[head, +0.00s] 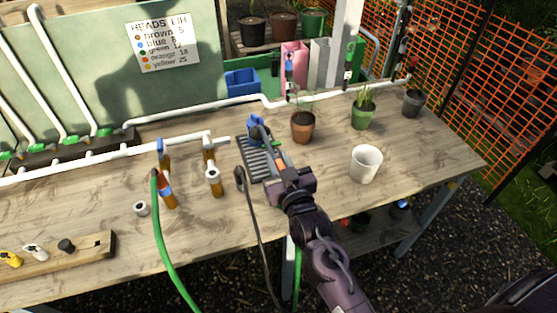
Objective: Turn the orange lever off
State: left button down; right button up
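My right arm reaches up from the bottom to a dark slatted grate (252,161) on the wooden bench. My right gripper (263,136) is over this grate, beside a small blue part (256,120). Its fingers are small and partly hidden, so I cannot tell whether they are open or shut. A small orange patch (280,160) shows along the gripper; I cannot tell whether it is a lever. An upright brown fitting (168,200) with a blue top and a red-orange part stands to the left, by a green hose (160,235). My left gripper is not in view.
A white cup (366,164) stands right of my arm. Potted plants (303,126) stand behind it. White pipes with green valves (67,140) run along the back left. A wooden block (60,258) lies front left. A black hose (250,215) hangs over the front edge.

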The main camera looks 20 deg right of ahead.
jog(key=shift+o, duration=1.4)
jog(key=shift+s, duration=0.1)
jog(key=s+b, duration=0.2)
jog(key=s, duration=0.5)
jog(key=shift+s+d, duration=0.15)
jog(key=shift+s, duration=0.2)
